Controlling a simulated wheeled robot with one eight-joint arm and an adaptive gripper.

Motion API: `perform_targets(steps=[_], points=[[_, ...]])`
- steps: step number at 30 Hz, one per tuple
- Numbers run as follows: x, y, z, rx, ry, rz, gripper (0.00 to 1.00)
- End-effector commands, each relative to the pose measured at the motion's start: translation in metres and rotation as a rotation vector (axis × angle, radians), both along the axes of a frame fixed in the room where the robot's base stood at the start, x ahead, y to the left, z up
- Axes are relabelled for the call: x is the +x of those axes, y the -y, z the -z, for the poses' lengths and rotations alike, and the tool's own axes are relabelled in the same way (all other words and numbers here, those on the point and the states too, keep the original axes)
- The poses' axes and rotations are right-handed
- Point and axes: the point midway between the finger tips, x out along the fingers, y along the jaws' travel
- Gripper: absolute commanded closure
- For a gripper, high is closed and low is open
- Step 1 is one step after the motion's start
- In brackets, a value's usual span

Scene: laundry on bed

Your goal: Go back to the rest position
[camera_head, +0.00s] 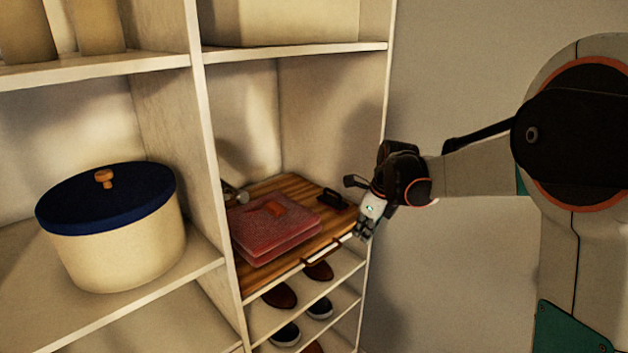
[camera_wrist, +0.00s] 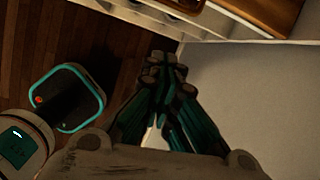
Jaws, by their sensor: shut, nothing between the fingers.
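My gripper (camera_head: 365,228) is shut and empty. In the head view it is at the right front edge of a shelf unit (camera_head: 205,150), beside a wooden board (camera_head: 318,238) on the middle shelf. I cannot tell whether my gripper touches the shelf edge. In the wrist view my gripper's closed fingers (camera_wrist: 165,70) point toward the corner where the floor, the shelf unit and the wall meet. My arm reaches in from the right.
A cream round box (camera_head: 120,245) with a blue lid stands on the left shelf. Several shoes (camera_head: 280,296) sit on the racks below the board. A small dark object (camera_head: 332,198) lies at the board's back right. The plain wall (camera_head: 450,80) on the right is bare; dark floor (camera_wrist: 50,40) shows below.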

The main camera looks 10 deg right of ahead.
Motion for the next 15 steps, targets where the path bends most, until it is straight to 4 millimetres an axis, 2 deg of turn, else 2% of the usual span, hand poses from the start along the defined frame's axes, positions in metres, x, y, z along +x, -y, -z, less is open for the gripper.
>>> perform_targets(steps=[6, 15], points=[[-0.055, -0.007, -0.039, -0.142, 0.111, -0.362, 1.0], [-0.137, -0.014, -0.071, -0.382, 0.247, -0.889, 1.0]])
